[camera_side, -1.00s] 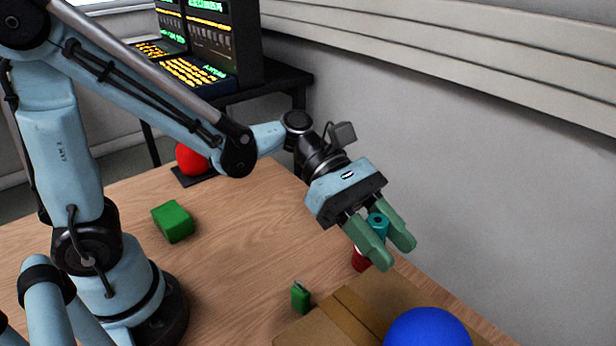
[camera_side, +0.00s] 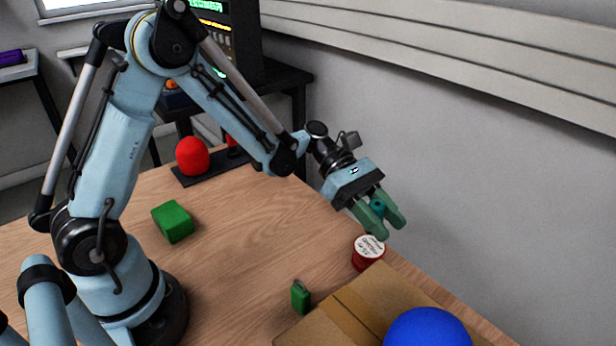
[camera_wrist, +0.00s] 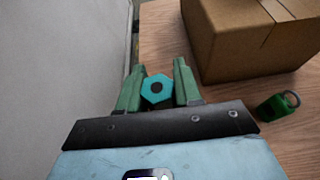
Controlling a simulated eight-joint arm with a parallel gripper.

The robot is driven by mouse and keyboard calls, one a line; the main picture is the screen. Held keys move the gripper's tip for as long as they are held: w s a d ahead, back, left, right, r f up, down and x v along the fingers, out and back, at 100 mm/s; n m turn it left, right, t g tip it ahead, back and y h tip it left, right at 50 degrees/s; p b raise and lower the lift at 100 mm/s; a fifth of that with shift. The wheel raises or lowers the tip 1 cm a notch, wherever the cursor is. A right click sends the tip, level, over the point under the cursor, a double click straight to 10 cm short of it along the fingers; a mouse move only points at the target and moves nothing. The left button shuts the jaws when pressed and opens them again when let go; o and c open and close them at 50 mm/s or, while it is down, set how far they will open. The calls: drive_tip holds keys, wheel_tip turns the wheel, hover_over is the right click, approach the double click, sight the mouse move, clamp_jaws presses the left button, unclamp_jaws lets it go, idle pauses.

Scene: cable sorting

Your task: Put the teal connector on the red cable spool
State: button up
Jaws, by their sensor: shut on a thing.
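The teal connector (camera_side: 377,208) is held between the green fingers of my gripper (camera_side: 380,214). In the wrist view the connector (camera_wrist: 157,88) shows as a hexagonal piece with a dark round hole, between the two fingers of my gripper (camera_wrist: 157,84). The red cable spool (camera_side: 368,254) stands on the table with a white printed top. It is below my gripper in the side view, with a visible gap between them. The spool cannot be made out in the wrist view.
A cardboard box (camera_side: 345,312) sits at the front right with a blue ball (camera_side: 428,328) by it. A green padlock-like item (camera_side: 300,297) lies left of the box. A green block (camera_side: 172,221) and a red rounded object (camera_side: 192,156) are farther left. A wall borders the right side.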

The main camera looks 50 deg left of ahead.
sight(377, 252)
drive_tip(key=shift+f, duration=1.95)
drive_tip(key=shift+f, duration=0.1)
drive_tip(key=o, duration=1)
drive_tip(key=shift+o, duration=0.2)
